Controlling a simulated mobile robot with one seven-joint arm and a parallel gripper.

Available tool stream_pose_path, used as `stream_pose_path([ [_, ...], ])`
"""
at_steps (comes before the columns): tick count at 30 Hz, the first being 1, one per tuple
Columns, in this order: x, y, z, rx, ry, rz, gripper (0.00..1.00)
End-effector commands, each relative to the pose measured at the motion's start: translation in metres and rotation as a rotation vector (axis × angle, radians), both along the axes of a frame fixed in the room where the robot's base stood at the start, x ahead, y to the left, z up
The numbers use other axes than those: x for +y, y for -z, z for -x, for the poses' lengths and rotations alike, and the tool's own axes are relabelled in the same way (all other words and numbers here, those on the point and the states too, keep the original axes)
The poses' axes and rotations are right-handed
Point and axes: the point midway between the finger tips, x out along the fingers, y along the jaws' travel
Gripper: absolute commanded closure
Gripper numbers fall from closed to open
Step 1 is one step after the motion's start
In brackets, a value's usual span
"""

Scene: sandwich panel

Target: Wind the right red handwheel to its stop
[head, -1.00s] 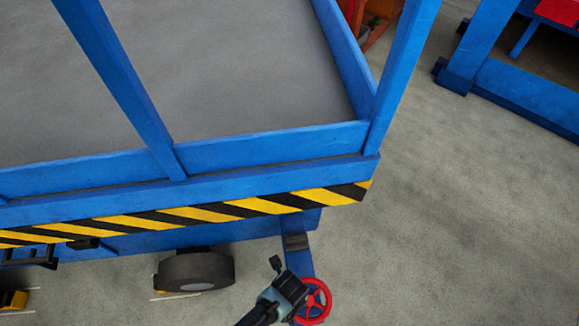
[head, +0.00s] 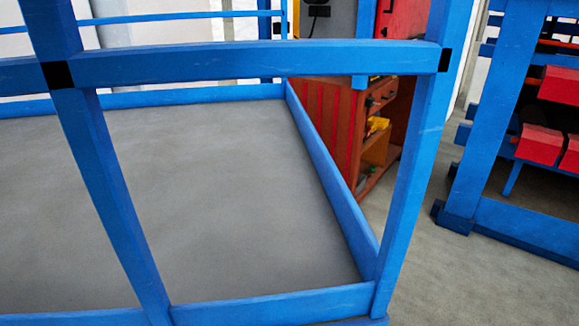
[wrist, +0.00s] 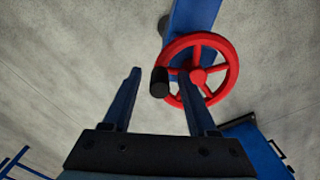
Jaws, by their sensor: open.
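The red handwheel (wrist: 198,76) shows in the wrist view, right of centre, with its hub, spokes and round rim. A black knob (wrist: 159,83) stands on the left side of its rim. My gripper (wrist: 159,74) is open and empty, its two dark fingers pointing towards the wheel. The knob appears between the fingers in the picture; I cannot tell how far beyond the tips it is. The right finger overlaps the lower part of the wheel in the picture. Neither the wheel nor my gripper shows in the head view.
A blue beam (wrist: 193,18) runs behind the wheel. In the head view, a blue-railed platform (head: 230,308) fills the left and middle. An orange-red cabinet (head: 330,125) stands behind it, and a blue rack (head: 490,110) with red boxes at right. Grey floor (head: 425,260) lies between.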

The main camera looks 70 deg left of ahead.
Motion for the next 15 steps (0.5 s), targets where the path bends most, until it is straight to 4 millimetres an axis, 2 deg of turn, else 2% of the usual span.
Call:
stream_pose_path([
  [5, 0.001, -0.021, 0.000, -0.002, 0.000, -0.002, 0.42],
  [15, 0.000, -0.086, 0.000, -0.001, 0.001, -0.002, 0.42],
])
